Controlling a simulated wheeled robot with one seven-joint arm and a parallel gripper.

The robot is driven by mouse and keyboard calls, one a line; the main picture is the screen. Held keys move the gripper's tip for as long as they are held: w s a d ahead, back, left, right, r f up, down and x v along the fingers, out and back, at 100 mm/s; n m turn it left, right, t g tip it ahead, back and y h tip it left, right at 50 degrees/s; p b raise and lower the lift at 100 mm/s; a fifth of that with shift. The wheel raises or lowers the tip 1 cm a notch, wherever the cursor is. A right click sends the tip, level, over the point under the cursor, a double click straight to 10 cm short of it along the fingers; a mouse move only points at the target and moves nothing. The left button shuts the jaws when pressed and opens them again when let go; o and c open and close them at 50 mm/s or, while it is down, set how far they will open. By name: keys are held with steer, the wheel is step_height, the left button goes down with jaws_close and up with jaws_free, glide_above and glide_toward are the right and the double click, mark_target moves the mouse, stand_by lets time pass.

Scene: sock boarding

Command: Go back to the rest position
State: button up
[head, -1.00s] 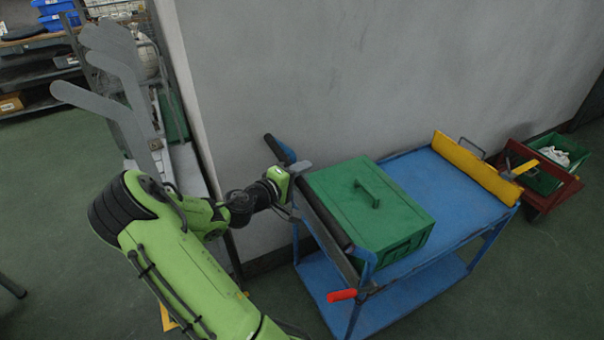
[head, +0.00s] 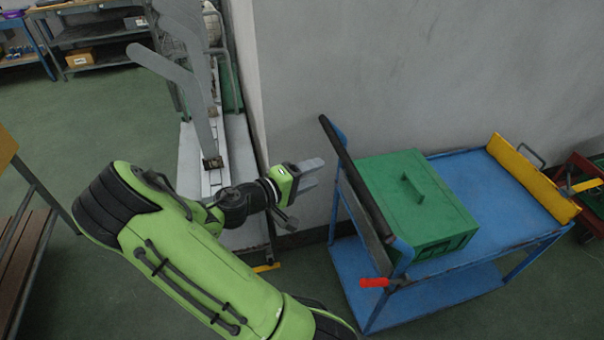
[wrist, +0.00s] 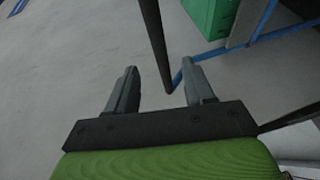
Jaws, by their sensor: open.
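My gripper (head: 310,172) is at the end of my green arm, left of the blue cart's black handle bar and apart from it. In the wrist view its two grey fingers (wrist: 158,92) stand wide apart with nothing between them. A green lidded box (head: 418,205) stands on the blue cart (head: 475,175), just behind the handle bar (head: 357,185). The box and the bar also show ahead of the fingers in the wrist view, the box (wrist: 212,15) at the top and the bar (wrist: 154,40) in the middle.
Grey sock boards (head: 200,80) stand upright on a pale bench (head: 240,165) left of the wall corner. A grey wall (head: 400,70) rises behind the cart. A wooden bench (head: 18,265) is at the left edge. Green floor (head: 75,120) is open between it and the shelves (head: 95,35).

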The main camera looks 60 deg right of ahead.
steer(key=shift+v, duration=1.45)
